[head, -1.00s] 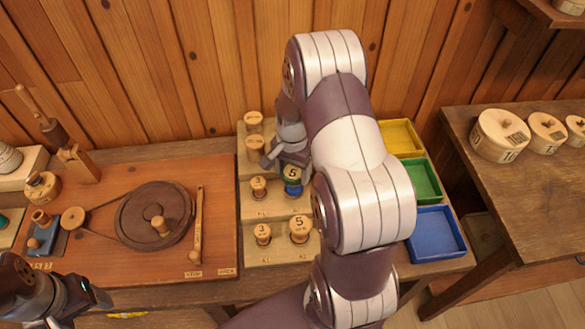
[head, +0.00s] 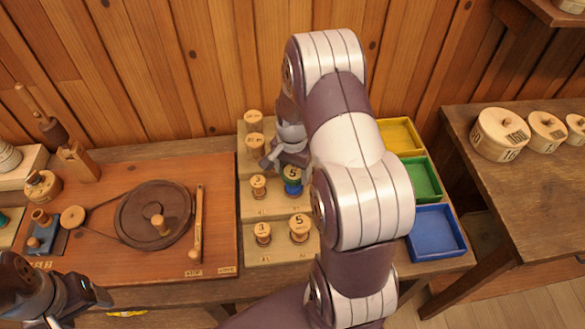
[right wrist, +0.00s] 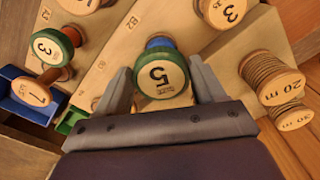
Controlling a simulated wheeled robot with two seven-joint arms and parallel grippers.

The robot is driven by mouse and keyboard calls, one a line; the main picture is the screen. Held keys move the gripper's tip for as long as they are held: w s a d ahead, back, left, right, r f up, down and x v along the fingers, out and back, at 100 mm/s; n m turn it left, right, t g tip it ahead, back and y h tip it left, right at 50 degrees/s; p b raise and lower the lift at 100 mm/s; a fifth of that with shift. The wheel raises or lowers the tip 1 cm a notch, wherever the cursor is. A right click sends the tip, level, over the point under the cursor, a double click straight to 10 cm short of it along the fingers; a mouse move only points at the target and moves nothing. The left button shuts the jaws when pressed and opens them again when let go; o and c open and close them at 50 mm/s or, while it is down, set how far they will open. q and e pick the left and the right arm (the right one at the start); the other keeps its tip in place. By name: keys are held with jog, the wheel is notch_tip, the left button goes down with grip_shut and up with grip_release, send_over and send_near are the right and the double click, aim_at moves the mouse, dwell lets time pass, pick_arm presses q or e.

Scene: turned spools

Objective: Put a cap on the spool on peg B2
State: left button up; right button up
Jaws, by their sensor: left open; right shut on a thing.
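My right gripper (right wrist: 163,88) is shut on a round pale cap marked 5 (right wrist: 161,80), with a finger on either side of it in the right wrist view. A green band shows along the cap's edge. A blue-wound spool (right wrist: 160,43) shows directly beyond the cap; in the head view the blue (head: 292,188) lies below it. I cannot tell whether the cap touches the spool. A B2 label (right wrist: 130,22) is on the stepped board (head: 250,208). My left gripper (head: 95,300) is open at the lower left, away from the board.
Yellow (head: 400,136), green (head: 422,180) and blue (head: 436,232) trays lie to the right. A wooden board with a wheel (head: 155,215) lies left. My right arm hides part of the stepped board.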

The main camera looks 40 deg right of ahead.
aim_at(292, 173)
jog(key=shift+f, duration=0.3)
jog(key=o, duration=0.7)
notch_tip(292, 173, up, 11)
jog(key=p, duration=0.9)
